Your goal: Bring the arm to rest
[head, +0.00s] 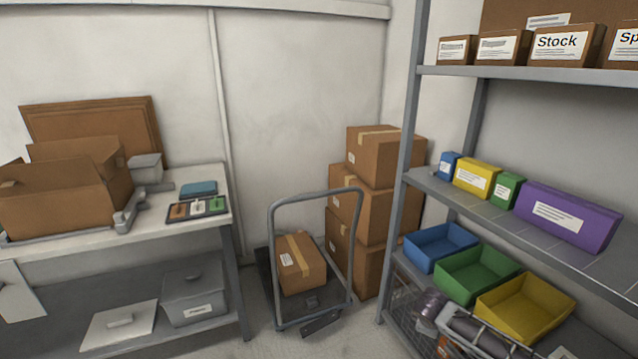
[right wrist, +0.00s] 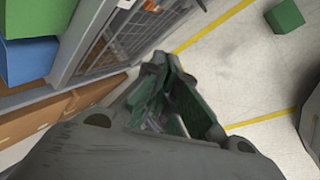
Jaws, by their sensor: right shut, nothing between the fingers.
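My right gripper (right wrist: 165,65) shows in the right wrist view, with dark green fingers drawn together. It is shut with nothing held. It hangs in front of a wire-mesh shelf side (right wrist: 115,42), over the pale floor. I cannot make out either gripper in the head view, and my left gripper does not show.
A shelf rack (head: 412,110) with blue (head: 440,247), green and yellow bins stands at the right. A hand truck (head: 272,240) holds a carton. A workbench (head: 110,243) stands left. A green block (right wrist: 285,16) lies on the floor, near yellow lines.

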